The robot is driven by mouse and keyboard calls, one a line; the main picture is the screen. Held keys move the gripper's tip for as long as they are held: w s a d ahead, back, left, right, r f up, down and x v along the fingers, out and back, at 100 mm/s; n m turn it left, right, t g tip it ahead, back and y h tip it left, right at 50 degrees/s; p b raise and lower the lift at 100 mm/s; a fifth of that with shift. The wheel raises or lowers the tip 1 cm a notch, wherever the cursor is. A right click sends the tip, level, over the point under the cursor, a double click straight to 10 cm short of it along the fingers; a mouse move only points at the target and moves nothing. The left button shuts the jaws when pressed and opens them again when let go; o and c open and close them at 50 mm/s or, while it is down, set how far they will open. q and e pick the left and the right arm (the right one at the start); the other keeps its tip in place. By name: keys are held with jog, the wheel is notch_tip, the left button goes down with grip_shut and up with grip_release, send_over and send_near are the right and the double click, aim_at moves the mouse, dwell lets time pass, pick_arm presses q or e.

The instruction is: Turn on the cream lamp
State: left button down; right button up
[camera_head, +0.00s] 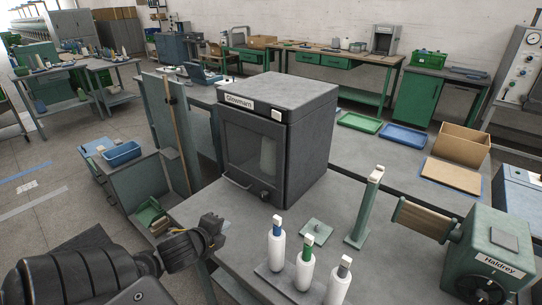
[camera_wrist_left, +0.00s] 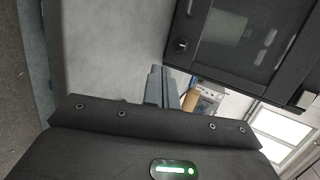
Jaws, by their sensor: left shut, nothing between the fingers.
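I cannot pick out a cream lamp with certainty. My right gripper is out of view.
Three white bottles (camera_head: 304,268) with cream tops stand on a grey base in front. A green post (camera_head: 364,212) with a cream cap stands behind them. A green "Haldrey" machine (camera_head: 491,255) is at right.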

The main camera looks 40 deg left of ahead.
pick_arm(q)
jog(key=w+a+r+m+t+h, duration=0.1)
jog(key=w+r+m+t+h, duration=0.2)
jog(key=r+m, duration=0.8)
jog(key=w+a+r+m+t+h, duration=0.1)
jog(key=w+r+m+t+h, duration=0.2)
jog(key=r+m, duration=0.8)
notch_tip(320, 180, up, 4)
jog(key=shift+w+r+h, duration=0.15)
jog(key=shift+w+h, duration=0.25)
jog(key=shift+w, duration=0.4)
jog(key=p, duration=0.1)
send_near(280, 118)
jog(key=w, duration=0.1)
jog(key=w+p, duration=0.1)
jog(key=w, duration=0.1)
jog(key=w+d+p, duration=0.1)
jog(key=w, duration=0.1)
jog(key=shift+w+p, duration=0.7)
jog(key=shift+w, duration=0.05)
jog(key=shift+w+d, duration=0.1)
